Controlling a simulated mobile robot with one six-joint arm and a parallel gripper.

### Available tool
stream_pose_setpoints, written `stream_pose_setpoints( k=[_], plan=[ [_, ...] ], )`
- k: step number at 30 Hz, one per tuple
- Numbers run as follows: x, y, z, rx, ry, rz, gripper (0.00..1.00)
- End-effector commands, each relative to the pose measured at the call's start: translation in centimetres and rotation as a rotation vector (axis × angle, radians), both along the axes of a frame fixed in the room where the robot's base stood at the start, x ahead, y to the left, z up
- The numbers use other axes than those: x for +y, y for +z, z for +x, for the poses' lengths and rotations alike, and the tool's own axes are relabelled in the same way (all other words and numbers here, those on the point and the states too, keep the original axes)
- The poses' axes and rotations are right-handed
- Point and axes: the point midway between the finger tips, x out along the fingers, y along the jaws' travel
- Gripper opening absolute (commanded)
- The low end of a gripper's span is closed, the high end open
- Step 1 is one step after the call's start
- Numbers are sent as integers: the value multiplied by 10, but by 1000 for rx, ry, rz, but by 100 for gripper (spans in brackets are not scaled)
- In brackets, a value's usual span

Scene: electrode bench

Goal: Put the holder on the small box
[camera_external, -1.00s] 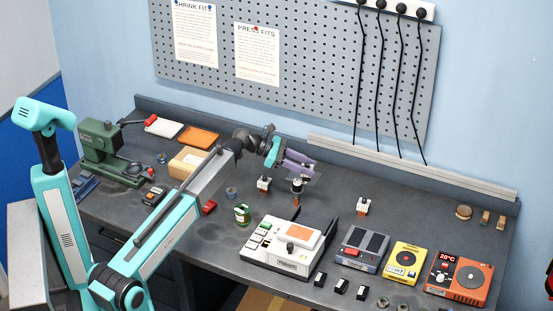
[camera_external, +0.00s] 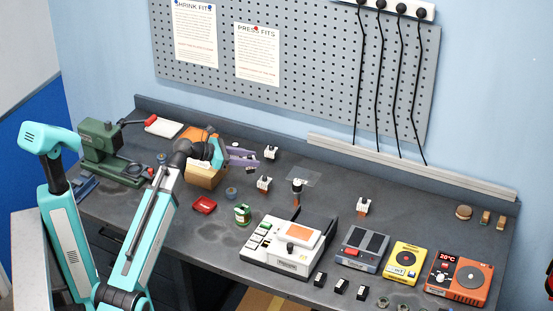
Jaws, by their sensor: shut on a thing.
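The small box (camera_external: 203,178) is a tan cardboard box at the back left of the bench, partly covered by my arm and wrist. My gripper (camera_external: 244,158) has purple fingers and is over the bench just right of the box, pointing right. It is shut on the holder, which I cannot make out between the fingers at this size. A small white piece with a black top (camera_external: 270,152) shows just right of the fingertips; whether it touches them I cannot tell.
Other small pieces stand nearby: a white one (camera_external: 264,184), a dark one (camera_external: 297,187) by a clear sheet, and a green jar (camera_external: 242,214). A red item (camera_external: 204,205) lies in front of the box. A white device (camera_external: 288,247) fills the front middle.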

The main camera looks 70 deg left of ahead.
Motion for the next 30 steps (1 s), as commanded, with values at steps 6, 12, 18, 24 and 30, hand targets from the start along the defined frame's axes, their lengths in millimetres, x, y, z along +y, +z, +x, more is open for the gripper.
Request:
stream_pose_setpoints(
  k=[6,12,18,24,30],
  plan=[
    [18,-7,-62,-3,124,2,2],
    [31,-10,-112,-3,218,2,2],
    [43,-14,-158,-3,299,1,2],
    [57,-14,-199,1,369,-1,2],
    [70,-16,-230,-2,430,-1,2]
  ],
)
